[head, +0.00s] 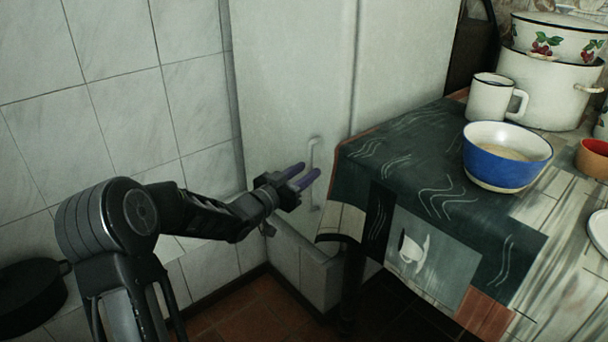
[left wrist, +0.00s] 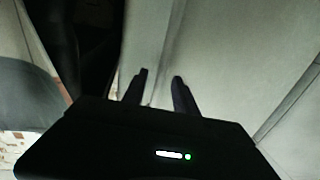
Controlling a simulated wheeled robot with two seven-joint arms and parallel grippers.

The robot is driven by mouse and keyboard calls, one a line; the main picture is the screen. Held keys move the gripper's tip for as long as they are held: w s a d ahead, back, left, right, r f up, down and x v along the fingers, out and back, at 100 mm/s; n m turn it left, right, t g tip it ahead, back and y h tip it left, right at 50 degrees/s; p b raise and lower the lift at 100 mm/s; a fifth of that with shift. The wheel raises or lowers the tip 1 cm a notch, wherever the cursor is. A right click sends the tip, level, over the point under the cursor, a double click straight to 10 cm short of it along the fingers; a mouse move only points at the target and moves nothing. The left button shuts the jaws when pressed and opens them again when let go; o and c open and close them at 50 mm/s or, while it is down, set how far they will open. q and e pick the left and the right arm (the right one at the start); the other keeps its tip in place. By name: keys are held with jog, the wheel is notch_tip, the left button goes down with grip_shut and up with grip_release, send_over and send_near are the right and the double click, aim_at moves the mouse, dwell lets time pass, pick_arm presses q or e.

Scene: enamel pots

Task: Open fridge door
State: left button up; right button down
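The white fridge (head: 290,75) stands against the tiled wall in the head view, and its door looks shut. A thin upright handle (head: 315,150) is on the door, just left of the table. My left gripper (head: 308,174) has its two purple fingers apart and pointing at the handle, with the tips close to its middle. I cannot tell whether they touch it or straddle it. In the left wrist view the fingers (left wrist: 157,78) are spread with a pale surface beyond them. The handle is not clear there. My right gripper is not in view.
A table with a patterned cloth (head: 410,165) stands close to the right of the handle. On it are a blue bowl (head: 505,165), a white mug (head: 490,98) and pots (head: 548,85). A dark pan (head: 30,298) is at lower left. Brown tiled floor (head: 245,310) shows below.

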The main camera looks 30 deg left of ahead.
pick_arm(q)
grip_shut()
dwell(1.4)
